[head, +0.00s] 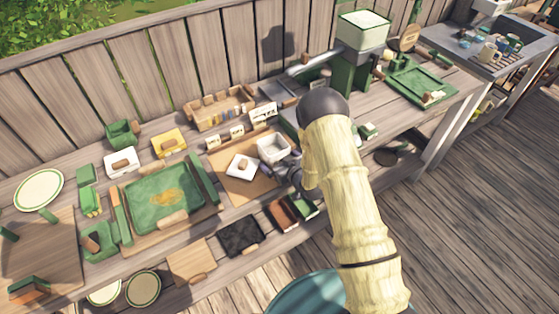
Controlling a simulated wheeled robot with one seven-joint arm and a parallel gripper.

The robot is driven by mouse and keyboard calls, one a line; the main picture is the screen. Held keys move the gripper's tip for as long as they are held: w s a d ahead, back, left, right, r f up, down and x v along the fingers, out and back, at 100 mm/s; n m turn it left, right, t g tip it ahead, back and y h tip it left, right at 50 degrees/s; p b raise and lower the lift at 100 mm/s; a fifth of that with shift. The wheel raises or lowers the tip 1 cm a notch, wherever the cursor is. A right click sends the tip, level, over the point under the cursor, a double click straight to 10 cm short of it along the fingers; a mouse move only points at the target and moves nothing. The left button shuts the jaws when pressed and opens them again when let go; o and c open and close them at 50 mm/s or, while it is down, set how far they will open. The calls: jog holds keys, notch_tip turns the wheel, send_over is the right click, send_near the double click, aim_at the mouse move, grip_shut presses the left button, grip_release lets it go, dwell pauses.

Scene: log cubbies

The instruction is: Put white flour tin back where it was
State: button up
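A white, square, open-topped tin (272,149), which looks like the flour tin, stands upright on a brown board (226,190). A white square lid (240,169) with a brown knob lies just left of it on the same board. My gripper (289,166) is at the tin's right, lower side, very close to it. My arm hides much of the gripper, so I cannot tell whether its fingers are open or closed on the tin's wall.
A smaller white box (121,163) and a yellow box (169,143) stand left along the back. A wooden rack (218,107) is behind the board. A green tray (160,198) lies left. A tall green-and-white stand (352,72) rises at the back right.

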jog(key=shift+d, duration=0.15)
jog(key=shift+s+d, duration=0.2)
jog(key=shift+s, duration=0.05)
jog(key=b+v, duration=0.3)
jog(key=v, duration=0.8)
jog(key=shift+r, duration=0.15)
